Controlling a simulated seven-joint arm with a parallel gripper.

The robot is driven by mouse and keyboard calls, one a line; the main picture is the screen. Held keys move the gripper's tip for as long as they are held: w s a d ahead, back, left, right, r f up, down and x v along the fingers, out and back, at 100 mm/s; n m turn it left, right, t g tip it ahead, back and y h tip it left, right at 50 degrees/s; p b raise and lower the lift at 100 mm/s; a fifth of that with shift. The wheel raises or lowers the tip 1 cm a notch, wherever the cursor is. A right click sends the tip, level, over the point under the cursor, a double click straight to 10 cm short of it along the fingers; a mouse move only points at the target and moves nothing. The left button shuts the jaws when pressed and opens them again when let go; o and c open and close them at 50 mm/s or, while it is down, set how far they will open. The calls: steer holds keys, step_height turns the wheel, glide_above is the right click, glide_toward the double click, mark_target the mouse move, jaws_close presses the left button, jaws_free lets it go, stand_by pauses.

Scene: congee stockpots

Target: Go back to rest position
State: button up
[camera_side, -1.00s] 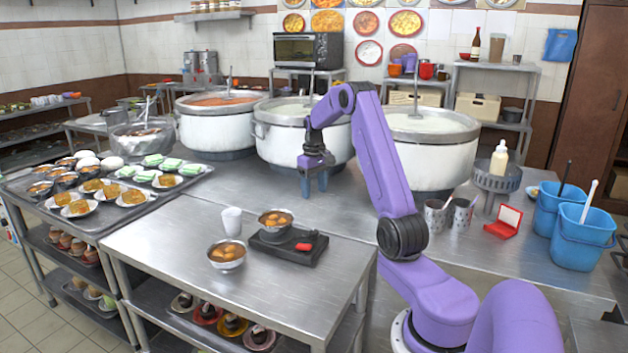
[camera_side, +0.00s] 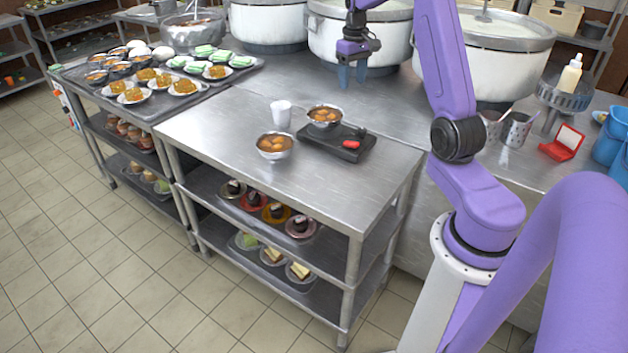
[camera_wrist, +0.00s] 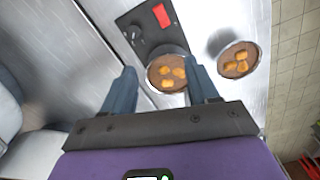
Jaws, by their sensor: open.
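My gripper (camera_side: 351,78) has two blue-grey fingers. In the side view it hangs pointing down in front of the large white pots, above the steel counter, behind the small table. In the wrist view my gripper (camera_wrist: 161,78) shows its fingers spread apart with nothing held between them. Past the fingertips lie a bowl of orange pieces in brown soup (camera_wrist: 167,73), a second such bowl (camera_wrist: 238,59) to its right, and a black board with a red item (camera_wrist: 150,27).
The small steel table (camera_side: 230,112) carries a white cup (camera_side: 281,114), two bowls and the black board (camera_side: 337,143). A tray of dishes (camera_side: 112,103) is at left. Large pots (camera_side: 362,38) stand behind. A red case (camera_side: 562,143) and metal cups (camera_side: 516,130) lie right of my arm.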

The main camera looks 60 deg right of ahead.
steer(key=a+r+n, duration=0.2)
steer(key=a+n, duration=0.2)
steer(key=a, duration=1.3)
steer(key=s+a+n, duration=0.2)
steer(key=s+a, duration=0.1)
steer(key=a, duration=0.4)
steer(key=s+a+n, duration=0.2)
steer(key=s+a, duration=0.1)
steer(key=a, duration=0.3)
steer(key=s+a+n, duration=0.4)
steer(key=s, duration=0.7)
steer(key=s+a+f+n, duration=0.1)
steer(key=s+a+n, duration=0.2)
steer(key=s, duration=0.9)
steer(key=shift+a+n, duration=0.4)
steer(key=shift+a, duration=0.1)
